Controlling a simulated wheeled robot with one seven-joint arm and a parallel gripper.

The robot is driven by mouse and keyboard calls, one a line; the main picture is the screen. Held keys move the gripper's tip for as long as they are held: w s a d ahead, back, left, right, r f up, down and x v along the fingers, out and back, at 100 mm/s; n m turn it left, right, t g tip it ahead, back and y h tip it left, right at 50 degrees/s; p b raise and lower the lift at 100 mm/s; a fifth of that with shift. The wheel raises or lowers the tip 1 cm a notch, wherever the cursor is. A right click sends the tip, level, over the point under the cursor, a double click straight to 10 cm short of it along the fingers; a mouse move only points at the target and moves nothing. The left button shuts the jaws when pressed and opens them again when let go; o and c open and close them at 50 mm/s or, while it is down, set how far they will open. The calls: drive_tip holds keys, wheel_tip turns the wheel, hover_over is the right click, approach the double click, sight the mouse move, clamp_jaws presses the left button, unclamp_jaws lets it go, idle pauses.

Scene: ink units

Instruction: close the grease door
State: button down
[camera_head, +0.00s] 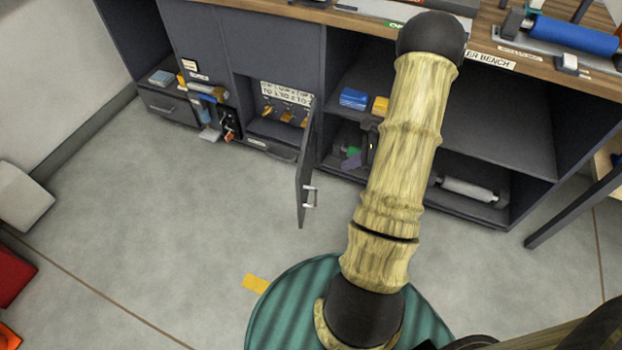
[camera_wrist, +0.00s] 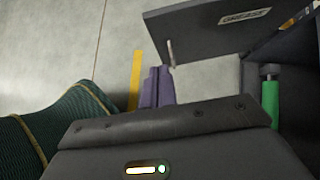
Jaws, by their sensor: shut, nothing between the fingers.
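The grease door (camera_head: 304,165) stands open, swung out from the right side of its cabinet compartment (camera_head: 285,108) toward the room. Its metal handle (camera_head: 310,197) is on the right-hand face. In the wrist view the door (camera_wrist: 205,38) crosses the top, with a label reading GREASE and the handle (camera_wrist: 171,52) near its left end. My gripper (camera_wrist: 156,86) shows purple fingers, shut and empty, on the labelled side, just below the handle in the picture. I cannot tell the gap between them. In the head view my arm hides most of the gripper.
Open shelves right of the door hold a blue box (camera_head: 353,98), a yellow box (camera_head: 380,105) and a grey roller (camera_head: 468,190). A green cylinder (camera_wrist: 270,98) stands at right in the wrist view. The bench top (camera_head: 490,42) overhangs. Floor (camera_head: 190,220) left of the door is clear.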

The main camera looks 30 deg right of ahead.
drive_tip(key=shift+a, duration=0.1)
drive_tip(key=b, duration=0.4)
approach(301, 178)
drive_tip(key=x, duration=0.5)
drive_tip(key=shift+w+f, duration=0.1)
drive_tip(key=shift+f, duration=0.5)
drive_tip(key=shift+w+a, duration=0.15)
drive_tip(key=shift+w, duration=0.05)
